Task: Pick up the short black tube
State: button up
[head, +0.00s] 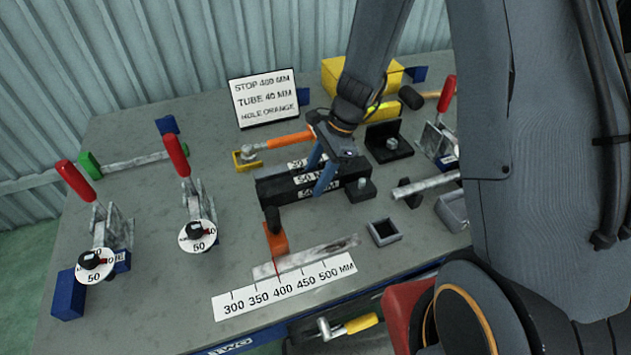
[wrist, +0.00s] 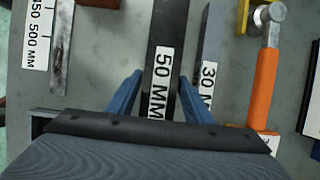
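A black square tube (head: 272,190) lies on the grey workbench, with a white "50 MM" label on top. In the wrist view the tube (wrist: 167,40) runs up the middle, its near end hidden by my gripper's body. My gripper (wrist: 160,76) is over it, open, with one blue finger on each side of the tube. The right finger is very close to the tube, and I cannot tell if it touches. In the head view my gripper (head: 320,172) points down at the tube's right part.
A grey "30 MM" tube (wrist: 210,45) lies close beside the right finger. An orange-handled hammer (head: 290,139) is behind. A ruler plate (head: 285,288) and a small open square piece (head: 384,232) are in front. Red-handled clamps (head: 177,155) stand left.

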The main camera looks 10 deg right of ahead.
grip_shut()
jog(key=shift+r, duration=0.1)
